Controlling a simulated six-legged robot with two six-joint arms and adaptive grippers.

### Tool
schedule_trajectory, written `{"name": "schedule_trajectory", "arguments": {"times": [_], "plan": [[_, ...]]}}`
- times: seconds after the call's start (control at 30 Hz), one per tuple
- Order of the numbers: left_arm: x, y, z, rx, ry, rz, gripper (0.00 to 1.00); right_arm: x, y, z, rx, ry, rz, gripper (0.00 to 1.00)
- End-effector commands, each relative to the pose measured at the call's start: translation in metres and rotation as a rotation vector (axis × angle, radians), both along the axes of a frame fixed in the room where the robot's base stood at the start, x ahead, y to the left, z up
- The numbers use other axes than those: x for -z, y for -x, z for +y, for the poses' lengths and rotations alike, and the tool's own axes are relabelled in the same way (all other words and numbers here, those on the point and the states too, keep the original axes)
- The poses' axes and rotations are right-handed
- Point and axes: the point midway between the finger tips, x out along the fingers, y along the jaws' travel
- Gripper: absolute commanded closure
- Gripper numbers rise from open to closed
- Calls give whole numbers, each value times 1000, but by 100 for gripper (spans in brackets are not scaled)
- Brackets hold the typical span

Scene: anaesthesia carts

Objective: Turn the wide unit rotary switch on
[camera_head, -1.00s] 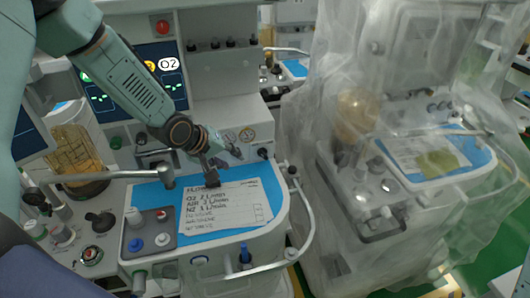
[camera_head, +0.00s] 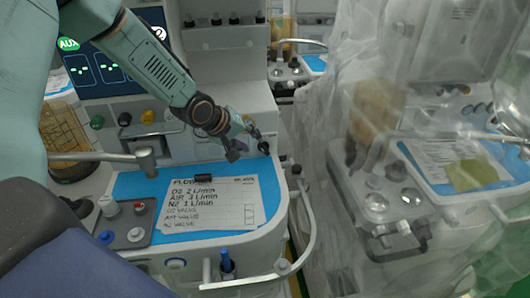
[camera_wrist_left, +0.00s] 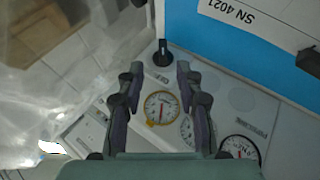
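A small black rotary knob (camera_wrist_left: 162,53) sits on the cart's light grey panel, beside the blue worktop, in the left wrist view. In the head view it looks like the dark knob (camera_head: 263,147) at the panel's right end. My left gripper (camera_head: 247,146) is over this end of the panel. In the left wrist view my left gripper (camera_wrist_left: 160,68) is open, with a fingertip on each side of the knob and a gap to both. The fingers appear short of the knob; contact does not show. My right gripper is in neither view.
Round gauges (camera_wrist_left: 161,108) lie below the fingers in the left wrist view. A paper flow sheet (camera_head: 205,210) with a black clip lies on the blue worktop (camera_head: 150,187). A curved rail (camera_head: 309,215) edges the cart. A plastic-draped cart (camera_head: 400,120) stands to the right.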

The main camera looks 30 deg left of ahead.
Motion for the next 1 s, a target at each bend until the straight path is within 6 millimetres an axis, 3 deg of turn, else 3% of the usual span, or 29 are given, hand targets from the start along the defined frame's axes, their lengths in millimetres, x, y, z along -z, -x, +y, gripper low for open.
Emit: {"name": "schedule_trajectory", "arguments": {"times": [0.27, 0.6, 1.0], "plan": [[18, -12, -2, 1, -5, 2, 64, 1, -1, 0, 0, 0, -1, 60], [51, -42, -11, 2, -3, 1, 64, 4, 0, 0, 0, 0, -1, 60], [57, -51, -14, -1, 0, -1, 64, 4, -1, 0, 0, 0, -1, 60]]}}
